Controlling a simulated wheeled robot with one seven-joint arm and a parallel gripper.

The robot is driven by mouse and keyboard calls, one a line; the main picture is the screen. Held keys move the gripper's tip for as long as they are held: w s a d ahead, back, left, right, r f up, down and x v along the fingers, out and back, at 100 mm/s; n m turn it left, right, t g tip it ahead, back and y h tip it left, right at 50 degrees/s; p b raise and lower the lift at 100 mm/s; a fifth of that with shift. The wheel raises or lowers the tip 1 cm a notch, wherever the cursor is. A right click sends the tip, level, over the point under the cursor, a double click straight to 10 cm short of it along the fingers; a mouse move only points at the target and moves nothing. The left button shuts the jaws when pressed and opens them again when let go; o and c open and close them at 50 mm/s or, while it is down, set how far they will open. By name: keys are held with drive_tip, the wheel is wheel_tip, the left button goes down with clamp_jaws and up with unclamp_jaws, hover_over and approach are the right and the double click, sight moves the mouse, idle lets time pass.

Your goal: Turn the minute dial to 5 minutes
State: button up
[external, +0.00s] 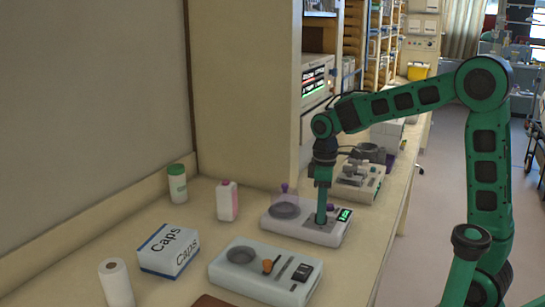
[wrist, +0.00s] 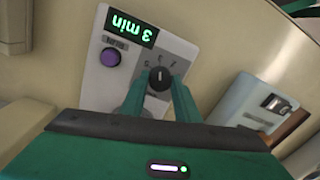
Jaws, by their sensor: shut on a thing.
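The white device (external: 303,231) with the minute dial stands on the counter in the external view. In the wrist view its panel (wrist: 122,84) shows a black dial (wrist: 159,78) with a pale pointer line and small marks around it, too small to read surely. Its green display (wrist: 131,25) reads "3 min", upside down in this view. My gripper (wrist: 160,90) is shut on the dial, one green finger on each side. In the external view my gripper (external: 321,221) points straight down onto the device and hides the dial.
A purple button (wrist: 110,57) sits beside the dial. A clear lid with a purple knob (external: 284,187) covers the device's left part. A second white device (external: 225,268) stands in front, a beige one (external: 366,188) behind. A Caps box (external: 168,251) and bottles stand left.

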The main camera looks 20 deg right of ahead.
drive_tip(key=n, duration=0.4)
drive_tip(key=shift+w+r, duration=0.1)
drive_tip(key=shift+w, duration=0.05)
drive_tip(key=shift+d+n, duration=0.1)
drive_tip(key=shift+n, duration=1.6)
drive_tip(key=shift+w, duration=0.1)
drive_tip(key=o, duration=1)
drive_tip(key=shift+o, duration=0.2)
drive_tip(key=shift+n, duration=0.3)
wheel_tip(320, 180, up, 11)
drive_tip(key=shift+w+f, duration=0.2)
